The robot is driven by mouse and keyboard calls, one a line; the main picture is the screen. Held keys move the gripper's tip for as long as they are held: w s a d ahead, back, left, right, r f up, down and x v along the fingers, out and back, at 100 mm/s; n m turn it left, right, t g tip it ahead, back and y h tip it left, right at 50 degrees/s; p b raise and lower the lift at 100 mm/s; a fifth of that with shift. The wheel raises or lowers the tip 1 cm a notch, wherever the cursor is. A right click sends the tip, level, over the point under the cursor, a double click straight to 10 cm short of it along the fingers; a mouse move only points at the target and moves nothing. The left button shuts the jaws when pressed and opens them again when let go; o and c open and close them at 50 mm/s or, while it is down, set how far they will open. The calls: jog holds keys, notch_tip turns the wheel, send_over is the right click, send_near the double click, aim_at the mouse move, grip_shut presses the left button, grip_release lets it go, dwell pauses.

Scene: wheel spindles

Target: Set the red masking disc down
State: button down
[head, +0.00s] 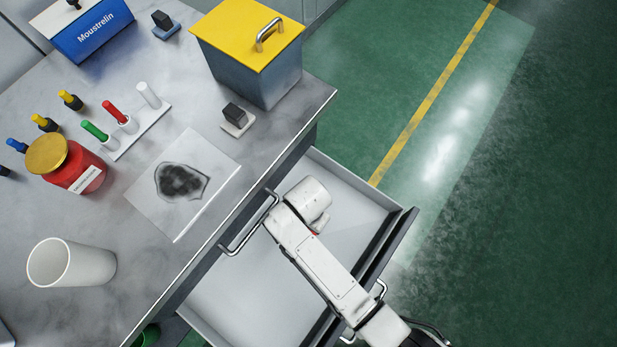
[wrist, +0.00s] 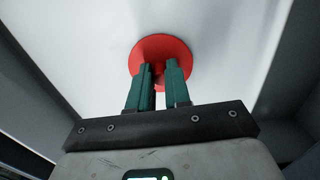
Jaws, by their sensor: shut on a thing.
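The red masking disc (wrist: 160,46) is a flat round plate with a small knob, seen in the wrist view against the white floor of the open drawer. My gripper (wrist: 159,75) is shut on the disc, its two teal fingers closed at the knob, which they partly hide. I cannot tell whether the disc touches the drawer floor or hangs just above it. In the head view my arm reaches into the drawer (head: 235,297) and hides the fingers; only a sliver of red shows beside the wrist.
The drawer's walls stand around my gripper. On the bench are a stained white sheet (head: 210,207), a white cup (head: 85,262), a red jar (head: 83,177), a marker rack (head: 140,132) and a yellow-lidded box (head: 255,75). The drawer floor around the disc looks clear.

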jog(key=shift+f, duration=0.15)
jog(key=c, duration=1.5)
grip_release()
jog(key=shift+f, duration=0.1)
jog(key=o, duration=0.4)
notch_tip(320, 180, up, 12)
jog(key=shift+r+p, duration=0.25)
jog(key=shift+p, duration=0.5)
